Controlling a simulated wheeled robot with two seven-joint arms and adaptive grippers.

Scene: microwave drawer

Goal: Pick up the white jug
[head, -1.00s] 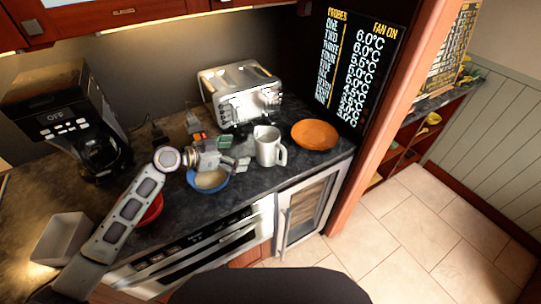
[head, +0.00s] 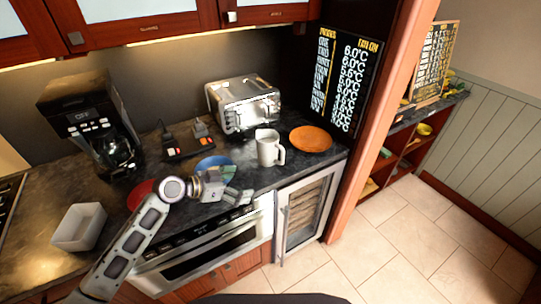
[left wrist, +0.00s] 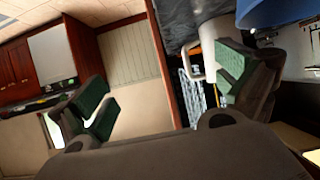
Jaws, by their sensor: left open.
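The white jug (head: 268,150) stands upright on the dark counter (head: 185,222), its handle on the right in the head view. My left gripper (head: 241,190) is open and empty near the counter's front edge, to the left of and nearer than the jug, apart from it in the head view. In the left wrist view the open fingers (left wrist: 163,92) spread wide. The jug's white side and handle (left wrist: 209,50) show beyond the right finger, which partly hides it. My right gripper is out of view.
A blue bowl (head: 212,161) sits behind my left gripper, and a red bowl (head: 141,192) lies to its left. An orange plate (head: 311,139) is right of the jug; a toaster (head: 243,104) stands behind. A white container (head: 80,227) and coffee maker (head: 92,122) stand left.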

